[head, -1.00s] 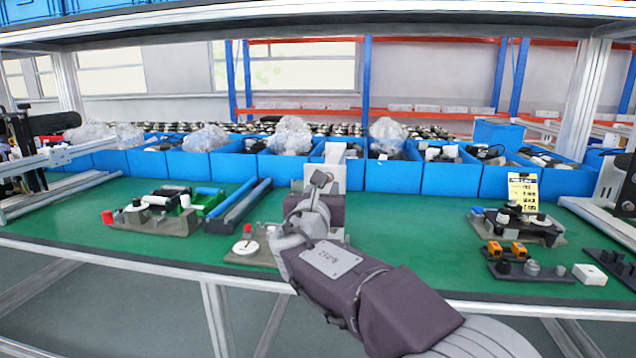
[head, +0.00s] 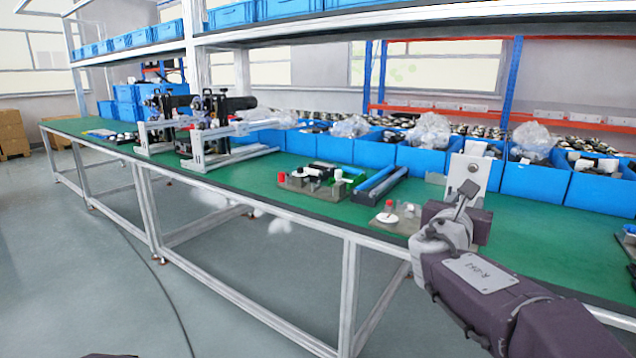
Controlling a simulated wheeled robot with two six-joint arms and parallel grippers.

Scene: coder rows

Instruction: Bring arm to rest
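My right arm comes in from the lower right in the head view. Its gripper (head: 468,190) is over the green workbench (head: 240,185), in front of a white upright block (head: 468,172). It points away from me, so I cannot see whether its fingers are open or shut, or whether it touches the block. My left gripper is not in view.
Just left of my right gripper is a grey fixture (head: 408,225) with a white disc and red knob. Further left are blue rails (head: 380,184), another fixture (head: 305,183) and metal frames (head: 215,135). Blue bins (head: 425,165) line the back. Floor (head: 80,260) is open at left.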

